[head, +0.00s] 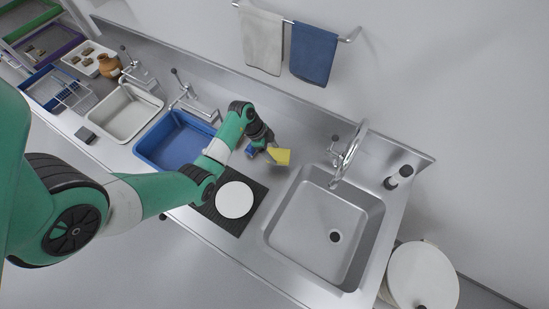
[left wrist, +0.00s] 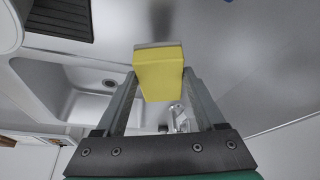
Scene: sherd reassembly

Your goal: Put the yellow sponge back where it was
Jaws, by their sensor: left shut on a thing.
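The yellow sponge (head: 282,157) is a small block with a paler grey layer on one face, which shows in the left wrist view (left wrist: 159,76). My left gripper (head: 270,146) is shut on it, with one finger on each side. The sponge is over the steel counter, between the wall and the black mat, to the left of the steel sink. A dark shadow shows on the counter near it; I cannot tell the exact gap beneath. My right gripper is not in view.
A small blue item (head: 251,151) is just left of the sponge. A white plate (head: 235,199) lies on the black mat (head: 257,193). The steel sink (head: 300,247) with its tap (head: 350,150) is at right. A blue basin (head: 151,151) is at left. Towels (head: 314,53) hang behind.

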